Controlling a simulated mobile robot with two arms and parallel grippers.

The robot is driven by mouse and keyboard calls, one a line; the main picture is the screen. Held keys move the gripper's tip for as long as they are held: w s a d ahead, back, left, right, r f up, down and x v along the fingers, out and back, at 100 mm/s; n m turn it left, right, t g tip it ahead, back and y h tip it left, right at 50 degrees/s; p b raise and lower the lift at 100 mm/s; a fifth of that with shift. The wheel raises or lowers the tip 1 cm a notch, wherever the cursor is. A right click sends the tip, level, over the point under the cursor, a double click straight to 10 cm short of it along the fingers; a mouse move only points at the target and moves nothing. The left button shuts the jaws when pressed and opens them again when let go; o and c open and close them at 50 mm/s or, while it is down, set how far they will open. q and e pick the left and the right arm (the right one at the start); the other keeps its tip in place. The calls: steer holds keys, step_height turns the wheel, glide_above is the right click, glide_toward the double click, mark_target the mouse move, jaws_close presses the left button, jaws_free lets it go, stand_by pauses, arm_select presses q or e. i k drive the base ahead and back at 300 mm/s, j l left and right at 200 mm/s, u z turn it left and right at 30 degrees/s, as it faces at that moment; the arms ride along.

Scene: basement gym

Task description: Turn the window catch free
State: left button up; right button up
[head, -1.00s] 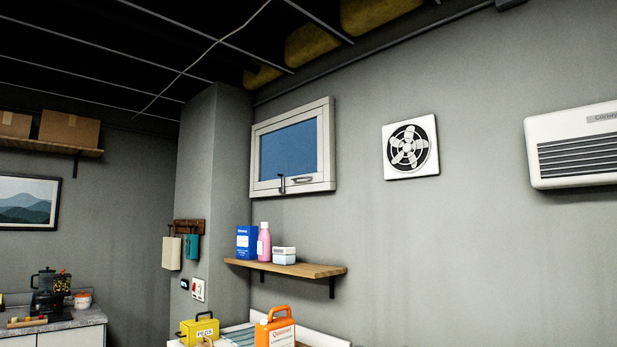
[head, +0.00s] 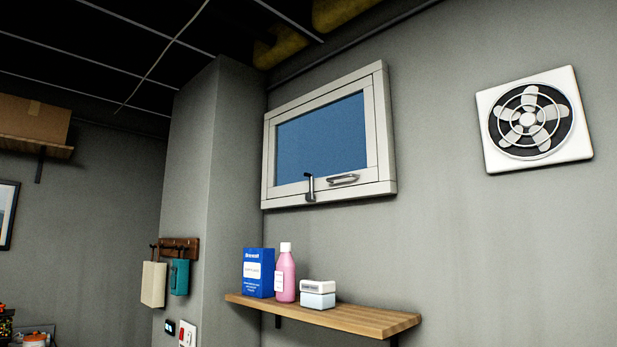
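The window (head: 320,140) is a small white-framed unit with a blue pane, high on the grey wall. Its catch (head: 310,187) is a grey lever at the bottom rail, standing roughly upright across the lower frame. A grey pull handle (head: 343,180) sits on the bottom rail just right of the catch. The sash looks closed in its frame. Neither of my grippers shows in the head view.
Below the window a wooden shelf (head: 350,316) juts from the wall. It holds a blue box (head: 258,272), a pink bottle (head: 286,275) and a small white tub (head: 318,294). A fan vent (head: 532,119) is on the wall to the right. A hook rack (head: 179,246) hangs on the pillar.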

mark_target(310, 175)
steer(key=i+j+u, duration=0.2)
steer(key=i+j, duration=0.3)
steer(key=i+j+u, duration=0.2)
steer(key=i+j, duration=0.3)
steer(key=i+j+u, duration=0.2)
steer(key=i+j, duration=0.2)
steer(key=i, duration=0.2)
